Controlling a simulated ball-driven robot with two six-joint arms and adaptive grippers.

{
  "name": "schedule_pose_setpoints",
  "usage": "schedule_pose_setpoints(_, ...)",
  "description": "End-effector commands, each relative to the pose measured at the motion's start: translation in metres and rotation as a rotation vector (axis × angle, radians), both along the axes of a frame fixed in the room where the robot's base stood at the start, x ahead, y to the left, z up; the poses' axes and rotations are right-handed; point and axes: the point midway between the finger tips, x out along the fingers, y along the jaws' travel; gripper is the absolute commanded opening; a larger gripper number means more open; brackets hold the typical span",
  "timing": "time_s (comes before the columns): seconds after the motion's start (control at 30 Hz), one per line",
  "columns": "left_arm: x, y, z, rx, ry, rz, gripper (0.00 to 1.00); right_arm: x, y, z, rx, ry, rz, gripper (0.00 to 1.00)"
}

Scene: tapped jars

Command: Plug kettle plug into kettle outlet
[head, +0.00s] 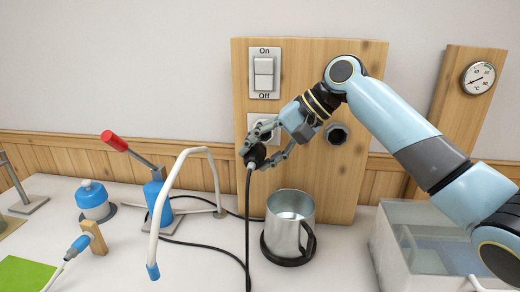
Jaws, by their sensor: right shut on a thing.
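The black kettle plug (256,157) is in the fingers of my right gripper (263,150), which is shut on it. Its black cable (247,215) hangs down from the plug to the table. Plug and gripper are in front of a white wall plate (256,121) on the wooden board, below the switch; they hide most of it. I cannot tell whether the plug touches the plate. A dark, many-sided round fitting (337,134) is on the board to the right. The metal kettle (291,212) with a black handle stands below on a black base. My left gripper is not in view.
An On/Off switch (264,74) is above the plate. A blue device with a red lever (115,141), a white bent tube (165,195), and a blue-lidded jar (93,198) stand left. A clear tank (430,245) is at right, below a dial gauge (478,78).

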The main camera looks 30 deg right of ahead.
Motion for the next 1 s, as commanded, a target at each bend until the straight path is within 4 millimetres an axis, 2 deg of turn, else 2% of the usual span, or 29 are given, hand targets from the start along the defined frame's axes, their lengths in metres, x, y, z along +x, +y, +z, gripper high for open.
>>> schedule_pose_setpoints(0.1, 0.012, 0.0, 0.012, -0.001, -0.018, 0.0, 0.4, -0.001, 0.0, 0.004, 0.005, 0.0, 0.003, 0.0)
schedule_pose_setpoints(0.23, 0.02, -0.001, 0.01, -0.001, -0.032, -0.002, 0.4, 0.008, -0.006, 0.001, 0.003, -0.001, 0.001, 0.0)
schedule_pose_setpoints(1.0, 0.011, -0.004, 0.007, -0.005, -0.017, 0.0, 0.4, 0.049, -0.037, 0.001, 0.003, -0.001, 0.003, 0.0)
